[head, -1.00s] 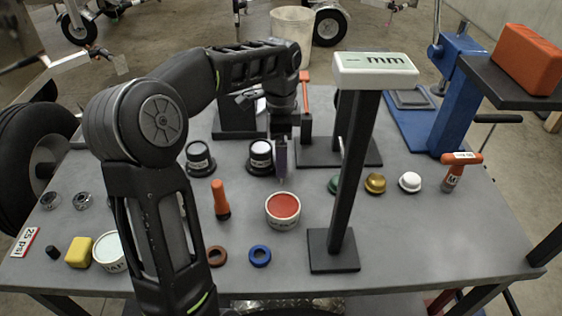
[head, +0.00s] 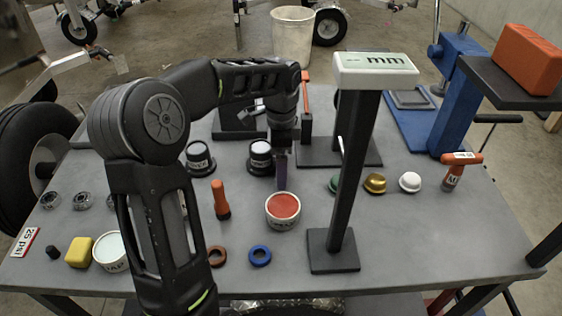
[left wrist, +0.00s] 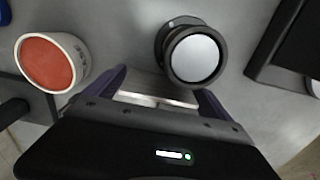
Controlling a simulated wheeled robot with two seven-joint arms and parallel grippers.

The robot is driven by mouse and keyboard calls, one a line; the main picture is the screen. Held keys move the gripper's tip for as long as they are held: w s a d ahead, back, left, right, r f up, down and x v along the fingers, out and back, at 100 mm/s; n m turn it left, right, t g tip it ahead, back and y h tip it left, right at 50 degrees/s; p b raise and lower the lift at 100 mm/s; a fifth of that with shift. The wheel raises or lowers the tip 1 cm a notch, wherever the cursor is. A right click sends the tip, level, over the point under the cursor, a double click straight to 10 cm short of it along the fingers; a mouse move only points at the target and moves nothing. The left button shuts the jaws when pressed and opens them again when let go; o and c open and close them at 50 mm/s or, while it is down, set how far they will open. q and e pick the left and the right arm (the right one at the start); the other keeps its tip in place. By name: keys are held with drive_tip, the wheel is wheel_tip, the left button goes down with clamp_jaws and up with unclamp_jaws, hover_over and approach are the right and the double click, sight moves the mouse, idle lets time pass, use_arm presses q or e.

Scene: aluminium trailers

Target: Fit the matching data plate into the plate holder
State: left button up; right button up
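My left gripper (head: 282,187) points down over the middle of the table, just behind the pot of red paste. In the left wrist view its two purple fingers (left wrist: 163,84) stand apart. A pale metallic strip shows between their bases; I cannot tell whether it is a plate or part of the gripper. A red-and-white plate marked "25 psi" (head: 25,242) lies at the table's front left. I cannot make out a plate holder for certain. My right gripper is not in view.
The red pot (head: 283,209) and a white-topped black stamp (head: 261,157) flank my left gripper; both show in the wrist view. A black post (head: 347,190) with an "mm" block stands right of it.

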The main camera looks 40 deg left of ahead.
use_arm(q)
drive_tip(key=c, duration=1.3)
drive_tip(key=shift+r, duration=0.1)
wheel_tip(320, 180, up, 10)
drive_tip(key=shift+f+p, duration=0.1)
drive_tip(key=shift+p, duration=0.7)
